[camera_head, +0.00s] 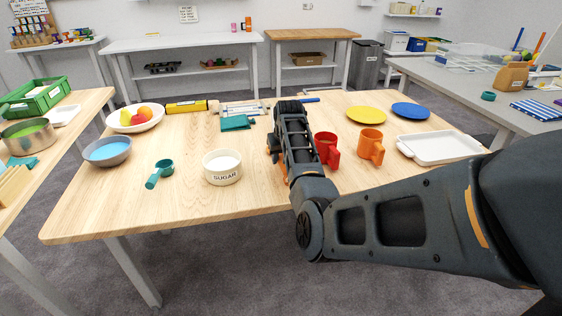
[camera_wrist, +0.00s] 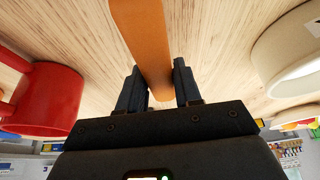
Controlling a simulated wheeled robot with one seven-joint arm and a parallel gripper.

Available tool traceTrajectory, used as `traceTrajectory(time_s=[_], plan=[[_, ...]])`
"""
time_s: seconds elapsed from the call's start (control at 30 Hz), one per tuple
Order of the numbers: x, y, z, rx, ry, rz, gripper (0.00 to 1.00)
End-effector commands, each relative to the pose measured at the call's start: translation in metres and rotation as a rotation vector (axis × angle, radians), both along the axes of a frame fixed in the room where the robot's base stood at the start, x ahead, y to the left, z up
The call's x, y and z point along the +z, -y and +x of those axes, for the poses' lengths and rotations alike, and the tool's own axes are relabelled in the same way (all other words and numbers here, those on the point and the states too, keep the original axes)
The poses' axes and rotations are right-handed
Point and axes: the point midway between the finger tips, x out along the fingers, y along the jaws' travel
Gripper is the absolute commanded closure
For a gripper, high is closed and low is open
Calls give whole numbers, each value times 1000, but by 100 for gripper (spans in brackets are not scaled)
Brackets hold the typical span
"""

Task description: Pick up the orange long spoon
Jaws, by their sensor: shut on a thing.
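The orange long spoon (camera_wrist: 143,38) shows in the wrist view as a flat orange handle running between the fingers and out of the top of the picture. My gripper (camera_wrist: 158,82) is shut on it, one dark finger on each side. In the head view my arm hides most of the spoon; a bit of orange (camera_head: 284,174) shows beside my gripper, between the sugar pot and the red mug. The spoon's far end is out of the wrist view. I cannot tell whether it touches the table.
The sugar pot (camera_head: 222,168) stands left of my gripper; the red mug (camera_head: 328,150) and orange mug (camera_head: 371,146) stand to its right. A green measuring cup (camera_head: 164,167), a blue-filled bowl (camera_head: 107,152) and a white tray (camera_head: 440,148) are farther out. The front of the wooden table (camera_head: 190,207) is clear.

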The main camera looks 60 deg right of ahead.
Motion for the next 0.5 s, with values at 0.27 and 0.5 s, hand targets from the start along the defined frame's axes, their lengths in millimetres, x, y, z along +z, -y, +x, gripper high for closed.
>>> traceTrajectory(time_s=[0.27,0.5], plan=[[8,1,1,0,2,-2,100],[44,1,1,0,3,-4,100]])
